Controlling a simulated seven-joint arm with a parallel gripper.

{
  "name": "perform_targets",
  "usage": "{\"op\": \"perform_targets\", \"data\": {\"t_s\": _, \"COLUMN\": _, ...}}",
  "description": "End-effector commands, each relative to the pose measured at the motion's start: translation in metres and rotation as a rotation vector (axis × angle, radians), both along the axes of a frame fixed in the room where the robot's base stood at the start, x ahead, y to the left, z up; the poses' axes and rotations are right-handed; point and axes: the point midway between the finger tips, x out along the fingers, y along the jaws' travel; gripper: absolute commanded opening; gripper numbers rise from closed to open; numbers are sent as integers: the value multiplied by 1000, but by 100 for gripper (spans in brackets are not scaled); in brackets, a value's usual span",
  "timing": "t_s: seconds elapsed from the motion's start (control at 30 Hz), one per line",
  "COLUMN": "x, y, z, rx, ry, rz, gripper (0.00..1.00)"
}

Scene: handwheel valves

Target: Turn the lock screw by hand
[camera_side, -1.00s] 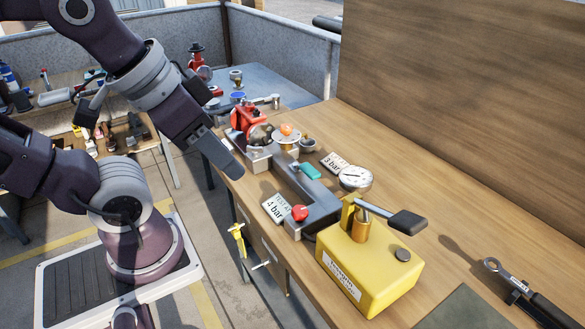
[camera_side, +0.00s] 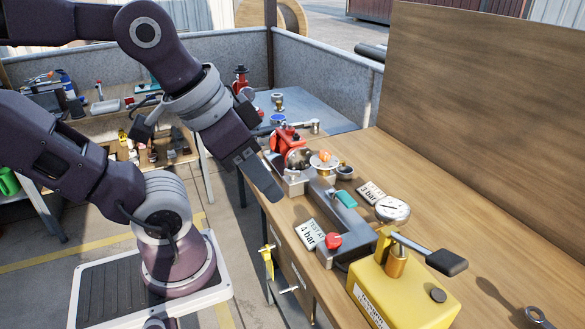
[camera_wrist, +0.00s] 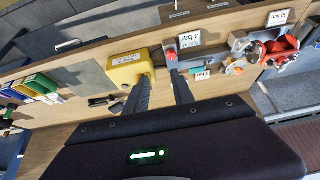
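The red valve (camera_side: 287,138) sits on a grey block at the bench's far end, with a round metal disc bearing an orange knob (camera_side: 325,156) beside it. The valve also shows at the right of the wrist view (camera_wrist: 284,48). Which part is the lock screw I cannot tell. A red knob (camera_side: 333,240) and a teal handle (camera_side: 346,199) are on the grey manifold (camera_side: 352,228). My gripper (camera_side: 270,190) hangs left of the manifold in the side view, apart from it. In the wrist view, my gripper (camera_wrist: 161,76) has its two fingers spread with nothing held between them.
A yellow pump (camera_side: 385,295) with a black-gripped lever (camera_side: 445,262) stands at the bench's near end. A pressure gauge (camera_side: 392,209) and cards (camera_side: 309,234) are beside the manifold. A yellow tool (camera_side: 267,262) hangs at the bench front. Bare wood (camera_side: 455,215) lies right of the gauge.

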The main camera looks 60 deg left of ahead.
Motion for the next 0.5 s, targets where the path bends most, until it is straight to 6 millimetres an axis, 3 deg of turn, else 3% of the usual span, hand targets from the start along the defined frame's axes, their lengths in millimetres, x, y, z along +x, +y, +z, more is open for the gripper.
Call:
{"op": "perform_targets", "data": {"t_s": 0.07, "x": 13, "y": 6, "z": 4, "rx": 34, "ry": 25, "rz": -8, "gripper": 28}}
{"op": "perform_targets", "data": {"t_s": 0.17, "x": 55, "y": 33, "z": 11, "rx": 132, "ry": 119, "rz": -58, "gripper": 28}}
{"op": "perform_targets", "data": {"t_s": 0.27, "x": 111, "y": 83, "z": 5, "rx": 215, "ry": 253, "rz": -160, "gripper": 28}}
{"op": "perform_targets", "data": {"t_s": 0.33, "x": 144, "y": 127, "z": -11, "rx": 234, "ry": 340, "rz": -245, "gripper": 28}}
{"op": "perform_targets", "data": {"t_s": 0.4, "x": 167, "y": 175, "z": -34, "rx": 224, "ry": 409, "rz": -332, "gripper": 28}}
{"op": "perform_targets", "data": {"t_s": 0.5, "x": 183, "y": 235, "z": -72, "rx": 188, "ry": 460, "rz": -438, "gripper": 28}}
